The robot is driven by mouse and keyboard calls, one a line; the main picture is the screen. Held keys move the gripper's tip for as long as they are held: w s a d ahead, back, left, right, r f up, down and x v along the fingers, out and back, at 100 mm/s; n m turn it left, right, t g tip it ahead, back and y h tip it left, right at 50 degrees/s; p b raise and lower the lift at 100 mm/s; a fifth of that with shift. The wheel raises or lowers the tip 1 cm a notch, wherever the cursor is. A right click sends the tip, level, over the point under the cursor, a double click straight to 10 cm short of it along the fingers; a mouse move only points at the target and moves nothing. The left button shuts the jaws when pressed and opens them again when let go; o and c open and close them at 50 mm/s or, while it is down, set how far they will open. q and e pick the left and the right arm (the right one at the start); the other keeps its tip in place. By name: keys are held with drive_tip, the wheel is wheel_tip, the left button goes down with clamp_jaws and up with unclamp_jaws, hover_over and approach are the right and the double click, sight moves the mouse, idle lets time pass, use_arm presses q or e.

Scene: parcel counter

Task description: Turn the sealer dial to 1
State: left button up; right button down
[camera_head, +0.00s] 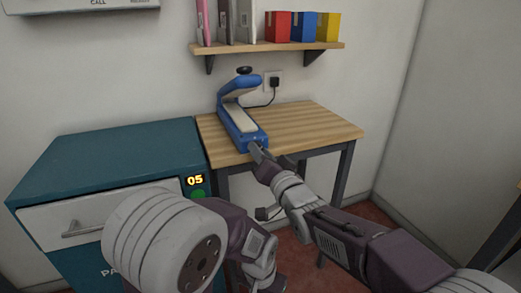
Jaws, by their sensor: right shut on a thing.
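The blue sealer (238,122) stands on the wooden table, its arm raised and a black knob on top. My right gripper (257,151) reaches the sealer's front end and is shut on the dial there. The dial is hidden by the fingers, so its number cannot be read. My left arm comes in low at the left, in front of the teal cabinet. Its gripper (272,284) is only partly in view near the bottom edge, and its fingers cannot be made out.
The wooden table (310,125) is clear right of the sealer. A teal cabinet (120,153) with a white drawer and a display reading 05 stands at left. A wall shelf (265,47) above holds binders and red, blue and yellow boxes. A socket with a black plug is behind.

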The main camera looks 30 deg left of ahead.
use_arm(q)
drive_tip(key=shift+r, duration=0.25)
use_arm(e)
drive_tip(key=shift+m, duration=0.8)
drive_tip(key=shift+f, duration=0.1)
drive_tip(key=c, duration=1.1)
unclamp_jaws()
use_arm(q)
drive_tip(key=shift+d, duration=0.1)
